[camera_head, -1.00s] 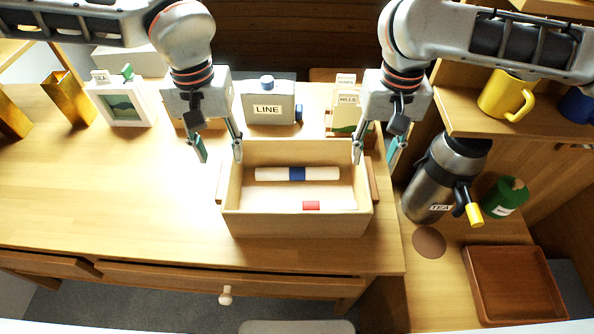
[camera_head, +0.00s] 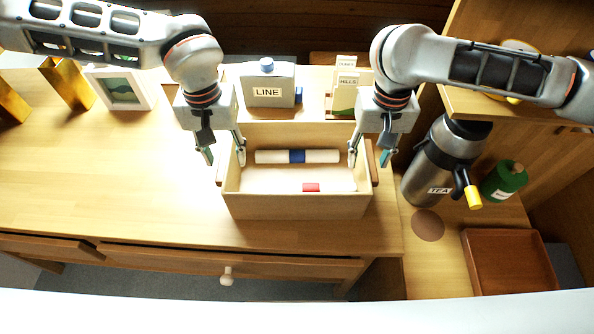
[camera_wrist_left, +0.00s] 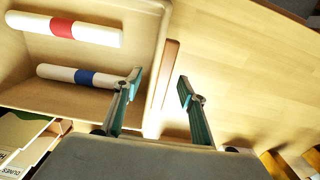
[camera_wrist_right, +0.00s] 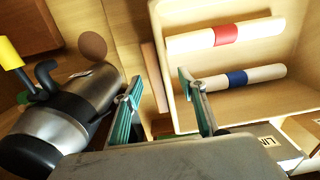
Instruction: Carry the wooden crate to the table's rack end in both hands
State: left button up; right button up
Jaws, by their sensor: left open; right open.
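The wooden crate (camera_head: 297,207) stands on the table near its right end. Inside lie a white roll with a blue band (camera_head: 270,156) and a white roll with a red band (camera_head: 275,181). My left gripper (camera_head: 224,157) is open at the crate's left wall, one finger inside and one outside. In the left wrist view the wall and wooden side handle (camera_wrist_left: 171,72) lie between its fingers. My right gripper (camera_head: 369,158) is open at the right wall in the same way. The right handle (camera_wrist_right: 155,75) shows between its fingers in the right wrist view.
A box marked LINE (camera_head: 267,92) and a HILLS packet (camera_head: 345,95) stand behind the crate. A picture frame (camera_head: 120,88) and gold bookends (camera_head: 68,83) stand at the left. A steel TEA flask (camera_head: 440,165), green canister (camera_head: 503,181) and brown tray (camera_head: 507,262) are right. The table left of the crate is clear.

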pick_arm(q)
jog(key=shift+f, duration=0.35)
pick_arm(e)
jog(key=shift+f, duration=0.3)
pick_arm(q)
grip_shut()
pick_arm(e)
grip_shut()
pick_arm(q)
jog(key=shift+r, duration=0.1)
pick_arm(e)
jog(key=shift+r, duration=0.1)
